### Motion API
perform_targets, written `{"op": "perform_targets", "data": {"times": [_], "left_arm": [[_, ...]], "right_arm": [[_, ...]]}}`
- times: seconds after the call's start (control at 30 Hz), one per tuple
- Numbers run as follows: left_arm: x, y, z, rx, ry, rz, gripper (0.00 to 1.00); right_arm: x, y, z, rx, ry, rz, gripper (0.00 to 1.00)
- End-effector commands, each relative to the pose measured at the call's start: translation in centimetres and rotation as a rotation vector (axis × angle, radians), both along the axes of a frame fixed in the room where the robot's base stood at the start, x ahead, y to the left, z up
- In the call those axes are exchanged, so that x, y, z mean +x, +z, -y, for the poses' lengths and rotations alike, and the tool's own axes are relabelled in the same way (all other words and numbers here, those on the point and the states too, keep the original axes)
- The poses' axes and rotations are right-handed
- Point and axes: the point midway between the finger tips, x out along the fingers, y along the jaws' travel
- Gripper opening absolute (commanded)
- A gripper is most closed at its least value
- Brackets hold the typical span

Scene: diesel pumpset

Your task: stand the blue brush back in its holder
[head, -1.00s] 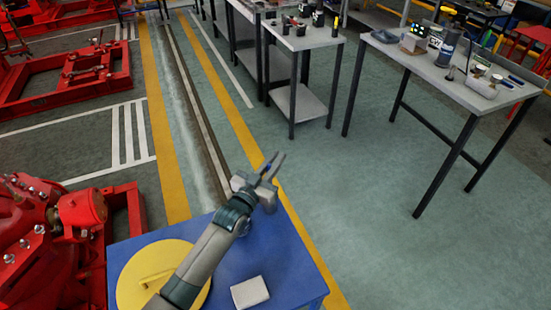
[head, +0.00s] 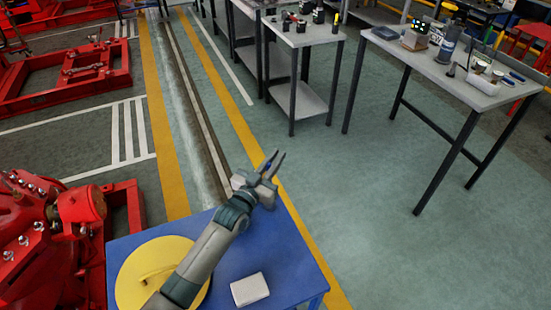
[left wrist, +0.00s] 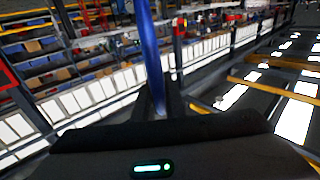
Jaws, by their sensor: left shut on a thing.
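My left gripper (head: 272,162) is above the far edge of the blue table in the head view, with its fingers pointing up and away. It is shut on the blue brush (left wrist: 151,45), whose blue length rises between the fingers in the left wrist view. In the head view only a small blue bit of it shows between the fingers. I cannot make out the brush's holder in either view. My right gripper is not in view.
The blue table (head: 285,252) carries a yellow round lid (head: 135,268) with a handle and a white block (head: 250,289). Red machinery (head: 40,235) stands at left. A grey bench (head: 425,68) with several items stands at far right. Open floor lies between.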

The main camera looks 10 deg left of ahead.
Motion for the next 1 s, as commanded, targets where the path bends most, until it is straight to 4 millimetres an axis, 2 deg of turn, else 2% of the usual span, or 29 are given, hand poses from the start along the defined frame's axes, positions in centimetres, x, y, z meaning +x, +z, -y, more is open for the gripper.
{"op": "perform_targets", "data": {"times": [1.0], "left_arm": [[0.0, -1.7, 0.0, 0.0, 0.0, 0.001, 0.0]], "right_arm": [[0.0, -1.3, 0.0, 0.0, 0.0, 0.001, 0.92]]}}
